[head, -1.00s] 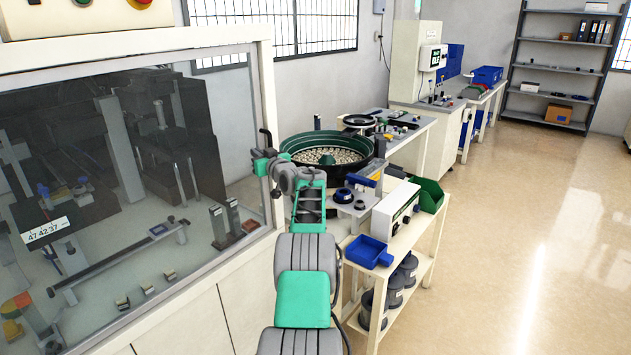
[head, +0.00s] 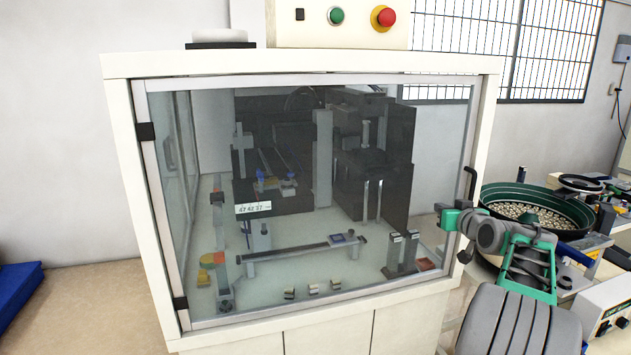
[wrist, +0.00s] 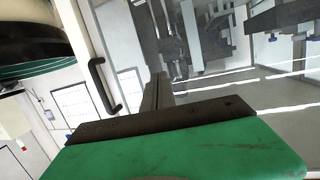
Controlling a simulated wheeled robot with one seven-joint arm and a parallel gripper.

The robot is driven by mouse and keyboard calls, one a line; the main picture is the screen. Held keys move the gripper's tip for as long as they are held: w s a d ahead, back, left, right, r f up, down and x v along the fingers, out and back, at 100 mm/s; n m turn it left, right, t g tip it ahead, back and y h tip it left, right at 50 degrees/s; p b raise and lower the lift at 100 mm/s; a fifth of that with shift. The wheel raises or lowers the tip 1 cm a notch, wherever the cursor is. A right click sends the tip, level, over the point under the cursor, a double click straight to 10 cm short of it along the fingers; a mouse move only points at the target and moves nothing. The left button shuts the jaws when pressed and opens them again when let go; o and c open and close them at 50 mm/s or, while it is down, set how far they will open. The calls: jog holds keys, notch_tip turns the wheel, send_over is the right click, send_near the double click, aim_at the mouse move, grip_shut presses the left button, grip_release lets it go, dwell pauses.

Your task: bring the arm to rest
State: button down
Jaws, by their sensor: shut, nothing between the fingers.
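My arm enters the head view at the lower right and folds up to a grey and green wrist (head: 520,262). My gripper (head: 441,212) is at its left end, in front of the right edge of the machine's glazed door (head: 300,200), below the black door handle (head: 471,185). It holds nothing. In the wrist view, the green gripper body and dark bar fill the bottom, with the shut fingers (wrist: 157,88) pointing up the picture. The black handle (wrist: 103,85) shows just left of the fingers there. I cannot tell the gap between gripper and door.
A green bowl feeder (head: 520,195) full of small parts stands right of the machine, close behind my wrist. A control box (head: 612,310) is at the lower right. A blue object (head: 20,290) lies at the far left, with clear floor (head: 100,300) beside it.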

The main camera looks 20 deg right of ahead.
jog(key=a+f+n+g+y+p, duration=0.25)
jog(key=a+g+y+p, duration=0.2)
jog(key=a, duration=2.65)
jog(key=s+a+f+n+g+p, duration=0.1)
jog(key=s+a+f+g, duration=0.2)
jog(key=s+a, duration=0.6)
jog(key=s+a+f+g+p, duration=0.2)
jog(key=s+a+f+g, duration=0.2)
jog(key=s+a, duration=0.6)
jog(key=s+f, duration=0.1)
jog(key=s, duration=0.2)
jog(key=shift+s+n+p, duration=0.25)
jog(key=shift+n+p, duration=0.05)
jog(key=shift+n, duration=0.05)
